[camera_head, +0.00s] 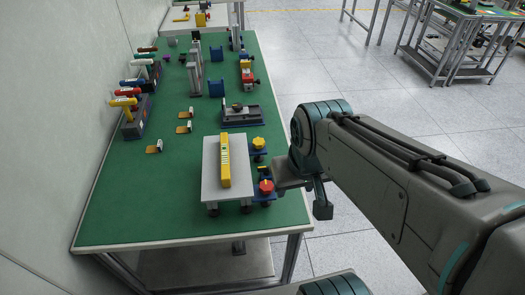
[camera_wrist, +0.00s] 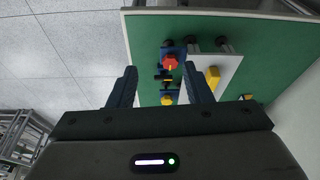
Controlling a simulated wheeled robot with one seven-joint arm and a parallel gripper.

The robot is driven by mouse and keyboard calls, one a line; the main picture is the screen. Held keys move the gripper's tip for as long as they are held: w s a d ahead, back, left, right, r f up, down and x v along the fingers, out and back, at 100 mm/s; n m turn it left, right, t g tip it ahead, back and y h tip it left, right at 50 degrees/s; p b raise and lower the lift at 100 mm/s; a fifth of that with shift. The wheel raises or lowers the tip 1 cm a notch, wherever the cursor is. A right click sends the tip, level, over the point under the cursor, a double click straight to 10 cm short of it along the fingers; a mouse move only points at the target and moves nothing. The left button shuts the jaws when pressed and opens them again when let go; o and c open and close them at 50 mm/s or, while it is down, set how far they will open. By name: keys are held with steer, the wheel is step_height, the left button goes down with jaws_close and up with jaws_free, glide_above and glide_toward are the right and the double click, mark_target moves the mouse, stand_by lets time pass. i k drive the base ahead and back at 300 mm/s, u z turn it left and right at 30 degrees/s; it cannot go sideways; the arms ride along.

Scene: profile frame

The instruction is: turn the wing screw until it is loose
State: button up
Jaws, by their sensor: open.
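Two blue clamps at the right side of a grey plate (camera_head: 211,180) carry knobs, one red (camera_head: 265,186) and one yellow (camera_head: 258,143). Which one is the wing screw I cannot tell for sure. In the wrist view the red knob (camera_wrist: 171,62) and the yellow knob (camera_wrist: 167,99) show between and beyond my fingers. A yellow bar (camera_head: 225,160) lies on the plate. My gripper (camera_wrist: 162,72) is open and empty. In the head view it hangs just right of the knobs, near the table's right edge, apart from them.
The green table (camera_head: 135,205) holds a grey vise (camera_head: 239,117) behind the plate, several small orange-tipped parts to the left, and coloured-handled tools (camera_head: 130,110) by the wall. The floor on the right is clear near the table.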

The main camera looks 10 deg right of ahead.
mark_target(265, 170)
steer(key=z, duration=3.15)
steer(key=i, duration=0.45)
steer(key=u, duration=3.05)
